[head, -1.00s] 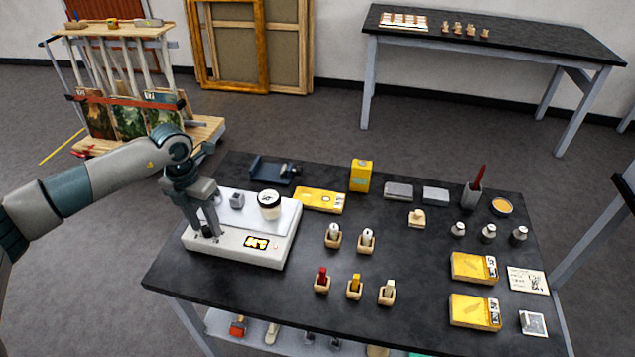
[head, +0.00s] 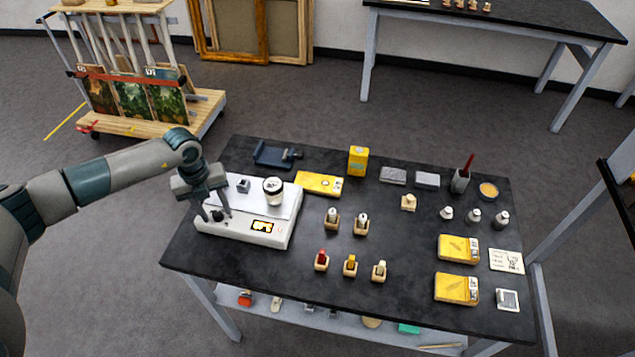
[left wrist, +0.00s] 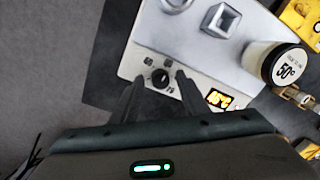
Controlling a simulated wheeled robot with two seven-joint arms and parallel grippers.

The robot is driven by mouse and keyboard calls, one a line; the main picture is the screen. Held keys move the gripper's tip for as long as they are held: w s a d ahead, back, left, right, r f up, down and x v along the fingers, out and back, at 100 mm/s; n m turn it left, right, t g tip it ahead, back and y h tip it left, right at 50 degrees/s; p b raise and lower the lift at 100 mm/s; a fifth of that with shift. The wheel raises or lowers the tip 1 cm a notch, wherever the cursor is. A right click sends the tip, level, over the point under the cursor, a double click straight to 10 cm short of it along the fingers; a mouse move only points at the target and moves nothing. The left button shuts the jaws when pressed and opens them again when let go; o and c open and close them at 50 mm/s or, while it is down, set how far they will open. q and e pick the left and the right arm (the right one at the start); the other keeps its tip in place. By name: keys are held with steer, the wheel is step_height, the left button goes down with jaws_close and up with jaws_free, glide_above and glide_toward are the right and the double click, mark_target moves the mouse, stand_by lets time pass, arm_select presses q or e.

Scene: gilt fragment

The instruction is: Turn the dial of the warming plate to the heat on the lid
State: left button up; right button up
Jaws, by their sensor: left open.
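The white warming plate (head: 243,232) sits at the left end of the black table. Its black dial (left wrist: 160,77) is on the front panel at the left, with small marks around it. A lit orange display (left wrist: 219,99) to its right seems to read about 15°C, though the digits are hard to make out. A jar on the plate has a lid (left wrist: 287,66) marked 50° with smaller print. My left gripper (head: 217,216) is open, pointing down, its fingertips on either side of the dial (head: 218,215) and seemingly apart from it. My right gripper is not in view.
A small grey metal block (head: 243,185) also sits on the plate. A yellow packet (head: 319,184) lies just right of it. Small wooden holders with bottles (head: 332,219) stand further right. Bare tabletop lies in front of the plate.

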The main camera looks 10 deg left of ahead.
arm_select(q)
steer(key=shift+r+b, duration=0.4)
steer(key=shift+b, duration=0.2)
step_height(320, 180, up, 17)
steer(key=b, duration=0.7)
steer(key=s+d+m+h, duration=0.1)
steer(key=d+h, duration=0.5)
steer(key=d, duration=0.8)
steer(key=s+d+r+m+h, duration=0.1)
steer(key=s+d+h, duration=0.3)
steer(key=d, duration=1.1)
steer(key=shift+s+m+h, duration=0.15)
steer(key=shift+m+h, duration=0.55)
steer(key=shift+h, duration=0.6)
steer(key=shift+r, duration=0.1)
